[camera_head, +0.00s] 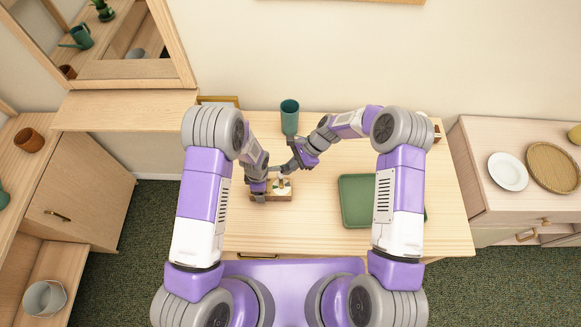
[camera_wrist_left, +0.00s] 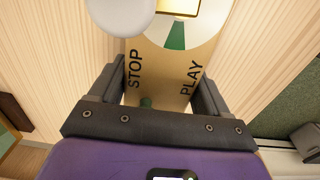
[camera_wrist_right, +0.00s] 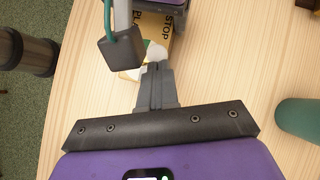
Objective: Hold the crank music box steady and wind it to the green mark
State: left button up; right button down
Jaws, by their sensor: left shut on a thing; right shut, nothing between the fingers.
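The wooden music box (camera_head: 271,197) stands near the table's front edge. The left wrist view shows its STOP and PLAY lettering (camera_wrist_left: 134,70), a white dial with a green wedge (camera_wrist_left: 176,36), a brass part (camera_wrist_left: 178,5) and a pale round knob (camera_wrist_left: 120,14). My left gripper (camera_head: 260,190) is shut on the box, one finger on each side (camera_wrist_left: 152,92). My right gripper (camera_head: 287,170) is shut and empty. In the right wrist view its tips (camera_wrist_right: 156,66) are close to the pale knob (camera_wrist_right: 157,53); whether they touch is unclear. The box is partly hidden there.
A green cup (camera_head: 290,116) stands at the table's back, beyond the right gripper. A green tray (camera_head: 356,203) lies right of the box, partly under my right arm. The table (camera_head: 318,220) is bare between box and tray.

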jog(key=shift+w+a+n+g, duration=0.1)
jog(key=shift+a+n+g, duration=0.15)
jog(key=shift+n, duration=0.25)
jog(key=a+n+g+h, duration=0.1)
jog(key=n, duration=0.2)
jog(key=a+n+g+h, duration=0.2)
jog(key=n, duration=0.1)
jog(key=a+n+g+h, duration=0.1)
jog(key=n+h, duration=0.1)
jog(key=n, duration=0.1)
jog(key=shift+w+a, duration=0.2)
jog(key=shift+s+a+n+g+h, duration=0.1)
jog(key=shift+a+n+g+h, duration=0.15)
jog(key=shift+n, duration=0.2)
jog(key=shift+s+a+n+h, duration=0.1)
jog(key=shift+n+h, duration=0.25)
jog(key=shift+n, duration=0.1)
jog(key=shift+d, duration=0.1)
dwell(0.3)
